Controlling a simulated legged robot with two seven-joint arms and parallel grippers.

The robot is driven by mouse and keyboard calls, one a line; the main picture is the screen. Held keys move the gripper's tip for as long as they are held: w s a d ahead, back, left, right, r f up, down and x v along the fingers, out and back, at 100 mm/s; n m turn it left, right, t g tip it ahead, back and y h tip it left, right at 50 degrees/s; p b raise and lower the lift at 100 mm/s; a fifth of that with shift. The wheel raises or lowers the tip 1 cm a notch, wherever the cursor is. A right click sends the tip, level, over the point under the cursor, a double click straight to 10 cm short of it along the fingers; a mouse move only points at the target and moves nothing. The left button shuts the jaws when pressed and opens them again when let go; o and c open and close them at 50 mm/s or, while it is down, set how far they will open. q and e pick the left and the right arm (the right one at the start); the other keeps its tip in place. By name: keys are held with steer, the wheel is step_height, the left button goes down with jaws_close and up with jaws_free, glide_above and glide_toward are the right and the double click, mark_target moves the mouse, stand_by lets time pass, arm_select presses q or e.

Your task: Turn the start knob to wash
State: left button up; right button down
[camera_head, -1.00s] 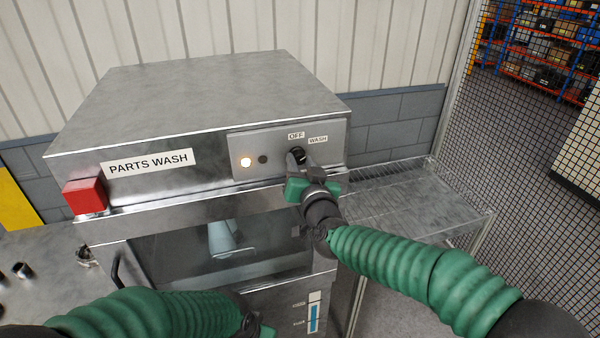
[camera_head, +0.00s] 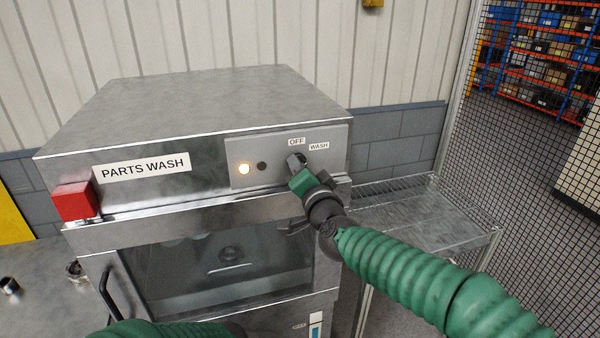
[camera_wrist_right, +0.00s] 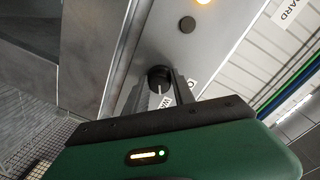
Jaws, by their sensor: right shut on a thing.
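The start knob (camera_wrist_right: 158,76) is a small black dial with a pale pointer mark, on the panel's right part under the OFF label (camera_head: 296,142) and WASH label (camera_head: 319,146). My right gripper (camera_head: 297,162) is at the knob, its body tilted. In the right wrist view, the fingers of the right gripper (camera_wrist_right: 158,90) lie on both sides of the knob, shut on it. The fingers mostly hide the knob in the head view, and I cannot tell which label its pointer faces. My left gripper is out of view; only its green arm sleeve shows at the bottom.
A wire-mesh shelf (camera_head: 420,215) stands at right, and a metal table (camera_head: 40,275) at left.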

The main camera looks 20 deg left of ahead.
stand_by(0.3)
steer(key=c, duration=1.5)
jaws_free()
steer(key=o, duration=0.4)
steer(key=shift+w+f, duration=0.1)
steer(key=shift+w, duration=0.1)
steer(key=shift+o, duration=0.2)
steer(key=b+v, duration=1.7)
steer(key=shift+w, duration=0.1)
